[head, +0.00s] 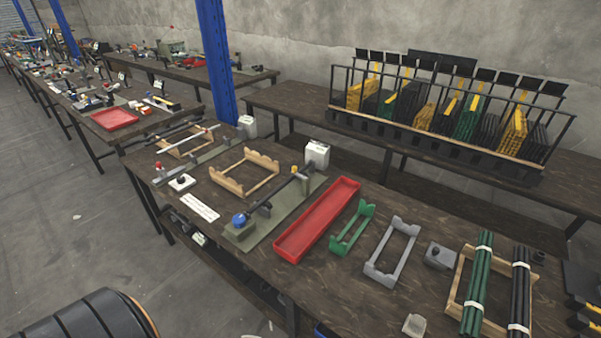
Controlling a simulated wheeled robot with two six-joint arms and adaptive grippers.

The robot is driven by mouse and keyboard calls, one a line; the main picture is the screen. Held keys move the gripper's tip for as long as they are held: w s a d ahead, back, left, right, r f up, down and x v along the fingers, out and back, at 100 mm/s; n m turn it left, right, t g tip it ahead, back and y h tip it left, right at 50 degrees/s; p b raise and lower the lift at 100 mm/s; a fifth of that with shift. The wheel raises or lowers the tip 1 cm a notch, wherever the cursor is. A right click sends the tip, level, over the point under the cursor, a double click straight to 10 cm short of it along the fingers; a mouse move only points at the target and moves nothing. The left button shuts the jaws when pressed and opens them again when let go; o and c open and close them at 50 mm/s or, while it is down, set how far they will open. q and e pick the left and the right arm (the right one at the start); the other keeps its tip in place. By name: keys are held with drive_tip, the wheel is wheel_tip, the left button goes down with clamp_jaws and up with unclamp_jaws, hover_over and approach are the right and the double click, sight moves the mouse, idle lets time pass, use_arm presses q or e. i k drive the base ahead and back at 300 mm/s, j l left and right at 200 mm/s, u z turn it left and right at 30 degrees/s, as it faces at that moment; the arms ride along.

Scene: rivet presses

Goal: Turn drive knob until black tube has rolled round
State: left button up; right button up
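A blue knob (239,220) sits at the near end of a fixture on a grey-green base plate (262,229). It looks like the drive knob. A dark shaft or tube (283,188) runs from near the knob towards the back right; I cannot tell whether it is the black tube. A bundle of black tubes (520,284) with white bands lies on a wooden rack (457,283) at the right, beside a bundle of green tubes (477,284). Neither of my grippers is in view.
A red tray (316,219) lies right of the fixture. A wooden frame (232,182), green frame (352,228) and grey frame (392,250) stand on the same dark table. A blue post (216,60) rises behind. A rack of yellow, green and black bundles (433,138) stands further back.

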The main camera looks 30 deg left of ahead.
sight(239, 220)
drive_tip(key=u, duration=1.6)
